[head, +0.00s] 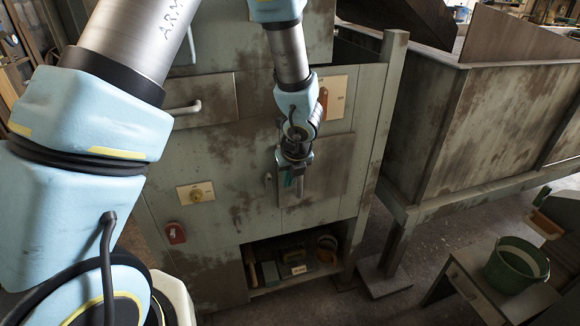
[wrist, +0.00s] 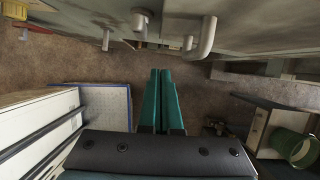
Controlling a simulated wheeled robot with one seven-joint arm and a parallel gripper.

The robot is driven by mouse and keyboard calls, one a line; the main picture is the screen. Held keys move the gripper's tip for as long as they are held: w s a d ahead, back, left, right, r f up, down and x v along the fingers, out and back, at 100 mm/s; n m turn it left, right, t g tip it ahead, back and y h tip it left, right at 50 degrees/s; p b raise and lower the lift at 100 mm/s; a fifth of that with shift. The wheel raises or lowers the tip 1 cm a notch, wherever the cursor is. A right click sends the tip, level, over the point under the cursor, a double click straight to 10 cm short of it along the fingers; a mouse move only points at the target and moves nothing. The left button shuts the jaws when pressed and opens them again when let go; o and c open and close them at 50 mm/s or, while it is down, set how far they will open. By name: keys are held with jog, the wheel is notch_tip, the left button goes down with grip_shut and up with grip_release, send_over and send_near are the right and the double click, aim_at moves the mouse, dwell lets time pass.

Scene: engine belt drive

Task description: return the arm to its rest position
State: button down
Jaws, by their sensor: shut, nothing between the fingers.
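My gripper (head: 292,180) hangs in front of the grey-green cabinet in the head view, pointing down. Its two green fingers lie side by side in the wrist view (wrist: 160,100), closed together with nothing between them. My arm, light blue and silver, fills the left of the head view and comes down again at the top centre. The cabinet (head: 215,155) has worn, stained panels. Its panel behind the gripper (head: 330,170) is partly hidden by the gripper.
The cabinet front carries a drawer handle (head: 183,108), an orange lever (head: 323,103), a yellow knob (head: 196,194) and a red part (head: 175,233). A low shelf (head: 292,270) holds several items. A green bucket (head: 516,265) stands at right. A bent handle (wrist: 205,38) is close above the fingers in the wrist view.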

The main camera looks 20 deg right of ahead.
jog(key=v, duration=0.7)
jog(key=w+a+r+n+g+y, duration=0.1)
jog(key=w+a+r+n, duration=0.1)
jog(key=a+n, duration=0.65)
jog(key=w+a+r+n+g+y, duration=0.1)
jog(key=a+r+n, duration=0.2)
jog(key=a+n, duration=0.6)
jog(key=s+a+r+n+h, duration=0.1)
jog(key=s+a+n, duration=0.1)
jog(key=a+n, duration=0.5)
jog(key=s+a+r+n, duration=0.2)
jog(key=a+n, duration=0.5)
jog(key=n, duration=0.4)
jog(key=shift+s+r+g+h+p, duration=0.15)
jog(key=shift+s+g+h+p, duration=0.05)
jog(key=shift+g+h+p, duration=0.25)
